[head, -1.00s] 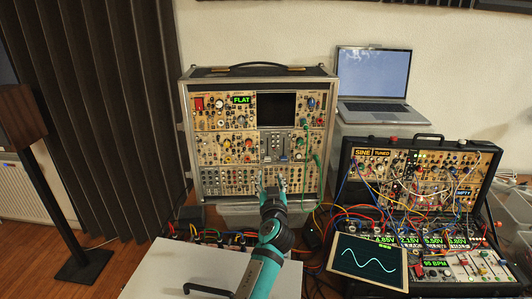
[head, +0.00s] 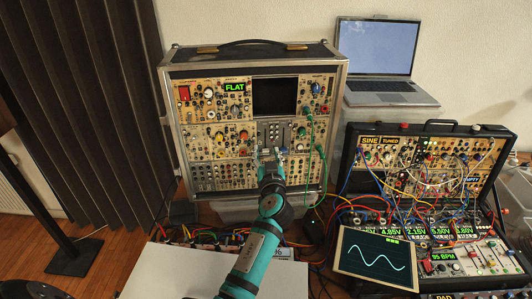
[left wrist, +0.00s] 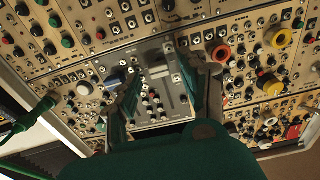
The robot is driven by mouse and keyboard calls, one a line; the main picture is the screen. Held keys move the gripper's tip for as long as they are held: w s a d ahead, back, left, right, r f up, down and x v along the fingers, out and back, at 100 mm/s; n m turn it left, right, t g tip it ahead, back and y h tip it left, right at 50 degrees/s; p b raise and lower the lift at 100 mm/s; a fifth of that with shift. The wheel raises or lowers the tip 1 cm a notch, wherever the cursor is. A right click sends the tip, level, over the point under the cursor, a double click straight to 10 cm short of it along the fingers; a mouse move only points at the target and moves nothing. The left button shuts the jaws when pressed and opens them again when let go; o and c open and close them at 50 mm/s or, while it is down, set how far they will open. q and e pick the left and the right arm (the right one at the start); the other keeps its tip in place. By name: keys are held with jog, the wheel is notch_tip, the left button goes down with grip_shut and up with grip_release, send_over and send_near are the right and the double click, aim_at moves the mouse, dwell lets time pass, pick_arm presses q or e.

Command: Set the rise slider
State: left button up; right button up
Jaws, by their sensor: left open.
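The grey slider module (head: 274,131) sits in the middle of the tall synth case (head: 337,110), below its dark screen. In the left wrist view the grey panel (left wrist: 148,112) shows a blue slider cap (left wrist: 113,79) and a pale slider cap (left wrist: 159,71). The labels are too small to read, so I cannot tell which is the rise slider. My left gripper (head: 268,154) is open in front of the module's lower part. In the left wrist view its fingers stand either side of the panel's middle, with the pale cap between them. I cannot tell whether they touch the panel.
Green cables (head: 309,135) hang down the case's right side. The green display reads FLAT (head: 235,87). A second open synth case (head: 430,128) with many cables stands at the right, with a laptop (head: 375,60) behind it and a sine-wave screen (head: 376,258) in front.

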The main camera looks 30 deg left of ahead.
pick_arm(q)
jog(key=c, duration=0.8)
grip_shut()
pick_arm(e)
jog(key=shift+w, duration=0.4)
